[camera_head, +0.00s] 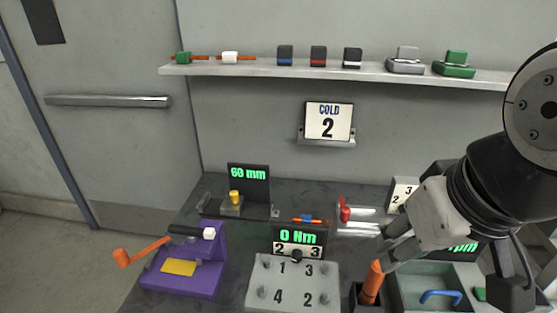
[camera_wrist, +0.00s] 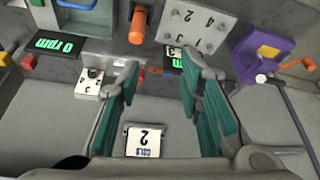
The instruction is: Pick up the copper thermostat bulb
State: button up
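I cannot tell for certain which thing is the copper thermostat bulb. An orange-copper cylinder (camera_head: 372,284) stands tilted in a dark holder (camera_head: 366,298) at the front of the bench. It also seems to show in the wrist view (camera_wrist: 138,25). A thin orange rod with a blue middle (camera_head: 306,219) lies behind the black 0 Nm display. My gripper (camera_head: 383,244) is above the bench, near the orange cylinder in the head picture. In the wrist view, its green-padded fingers (camera_wrist: 158,72) are wide apart with nothing held between them.
A numbered grey block (camera_head: 291,285) and purple crank fixture (camera_head: 186,272) stand left of the orange cylinder. A grey tray (camera_head: 424,296) with a blue handle is right. A shelf (camera_head: 330,72) holds several small parts. A COLD 2 sign (camera_head: 328,121) is on the wall.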

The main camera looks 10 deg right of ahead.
aim_at(305, 218)
jog(key=k+l+u, duration=0.2)
jog(key=l, duration=0.2)
jog(key=k+l+u, duration=0.15)
jog(key=l, duration=0.25)
jog(key=k+l+u, duration=0.2)
jog(key=l, duration=0.2)
jog(key=i+j+z, duration=0.15)
jog(key=j, duration=0.2)
jog(key=i+j+z, duration=0.35)
jog(key=j, duration=0.35)
jog(key=i+j+z, duration=0.2)
jog(key=j, duration=0.2)
jog(key=i+j+z, duration=0.15)
jog(key=j, duration=0.25)
jog(key=j+z, duration=0.15)
jog(key=j, duration=0.25)
